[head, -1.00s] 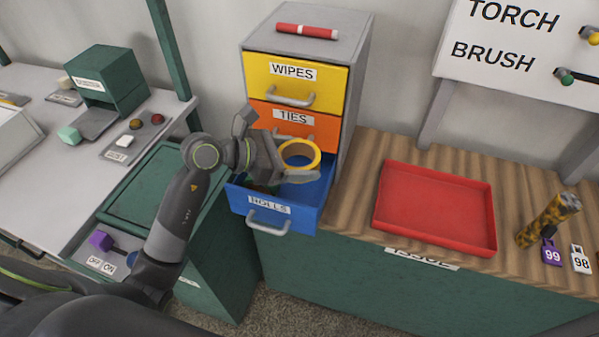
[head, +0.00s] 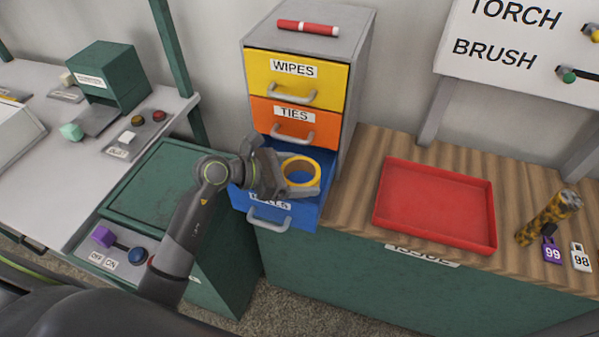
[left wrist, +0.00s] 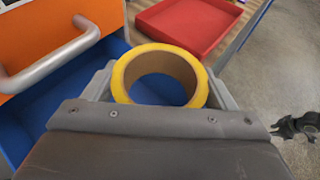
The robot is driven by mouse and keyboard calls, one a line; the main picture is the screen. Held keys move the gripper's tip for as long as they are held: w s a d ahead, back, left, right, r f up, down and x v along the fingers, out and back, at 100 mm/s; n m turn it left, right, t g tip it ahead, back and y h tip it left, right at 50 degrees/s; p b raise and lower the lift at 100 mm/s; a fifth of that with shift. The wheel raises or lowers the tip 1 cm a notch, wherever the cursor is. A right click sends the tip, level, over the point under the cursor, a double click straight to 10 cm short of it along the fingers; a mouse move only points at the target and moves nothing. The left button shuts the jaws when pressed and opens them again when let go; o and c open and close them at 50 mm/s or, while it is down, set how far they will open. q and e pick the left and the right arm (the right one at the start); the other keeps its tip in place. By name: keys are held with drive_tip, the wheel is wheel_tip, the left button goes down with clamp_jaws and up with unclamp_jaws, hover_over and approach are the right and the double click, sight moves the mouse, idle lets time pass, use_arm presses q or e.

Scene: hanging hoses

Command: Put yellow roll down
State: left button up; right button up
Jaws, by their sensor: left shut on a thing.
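The yellow roll (head: 300,171) is a ring of tape with a brown core. It is at the open blue drawer labelled ROLLS (head: 297,216). My left gripper (head: 298,184) is shut on the roll. The left wrist view shows the roll (left wrist: 161,49) between the two grey fingers (left wrist: 160,88), with blue drawer floor visible through its hole. I cannot tell whether the roll touches the drawer floor. A dark gripper at the right edge of the left wrist view (left wrist: 298,126) may be my right one; its jaws are unclear.
Shut yellow WIPES (head: 296,80) and orange TIES (head: 296,121) drawers are above the blue one. A red marker (head: 308,27) lies on the cabinet. An empty red tray (head: 437,204) sits on the wooden counter (head: 352,190).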

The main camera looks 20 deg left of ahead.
use_arm(q)
drive_tip(key=shift+f, duration=0.25)
drive_tip(key=o, duration=1)
use_arm(e)
drive_tip(key=shift+s+a+f, duration=0.1)
drive_tip(key=shift+a+f, duration=0.15)
drive_tip(key=shift+a, duration=0.15)
use_arm(q)
drive_tip(key=shift+r, duration=0.1)
